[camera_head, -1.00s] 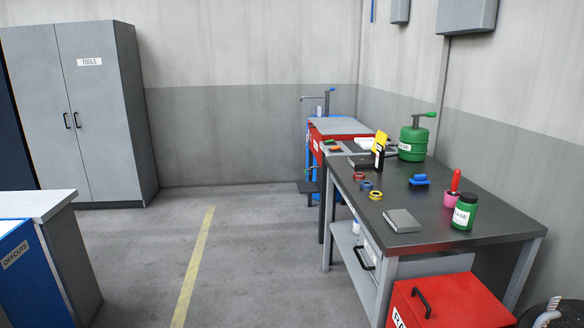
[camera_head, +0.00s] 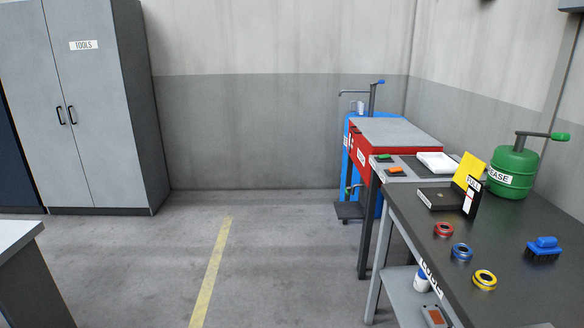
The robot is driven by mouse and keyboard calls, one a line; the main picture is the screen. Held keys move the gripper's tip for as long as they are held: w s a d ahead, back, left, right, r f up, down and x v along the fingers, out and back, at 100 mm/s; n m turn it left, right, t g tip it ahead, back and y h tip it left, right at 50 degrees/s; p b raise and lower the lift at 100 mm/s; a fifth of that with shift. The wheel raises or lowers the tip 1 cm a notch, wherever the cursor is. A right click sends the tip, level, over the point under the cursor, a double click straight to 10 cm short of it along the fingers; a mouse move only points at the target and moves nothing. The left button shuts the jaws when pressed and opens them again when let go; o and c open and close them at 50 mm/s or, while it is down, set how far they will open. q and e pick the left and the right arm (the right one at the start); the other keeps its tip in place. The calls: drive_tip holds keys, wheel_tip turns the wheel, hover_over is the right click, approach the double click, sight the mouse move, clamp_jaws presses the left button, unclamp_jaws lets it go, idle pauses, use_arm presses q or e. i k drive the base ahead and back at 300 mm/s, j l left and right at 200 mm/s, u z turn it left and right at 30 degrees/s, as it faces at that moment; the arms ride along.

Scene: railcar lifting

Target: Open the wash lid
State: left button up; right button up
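The wash station is most likely the red cabinet (camera_head: 363,150) at the back right, past the far end of the workbench. Its flat grey lid (camera_head: 398,131) lies shut on top. A blue frame or stand (camera_head: 348,172) with a tall tap-like pipe (camera_head: 372,97) stands behind it. Neither of my grippers shows in the head view.
The dark workbench (camera_head: 510,235) runs along the right, with a green grease can (camera_head: 513,170), tape rings and a blue brush (camera_head: 543,248). A grey tool cabinet (camera_head: 105,110) stands at the left. The floor (camera_head: 280,250) between is clear, with a yellow line (camera_head: 212,270).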

sight(380, 133)
drive_tip(key=i, duration=2.2)
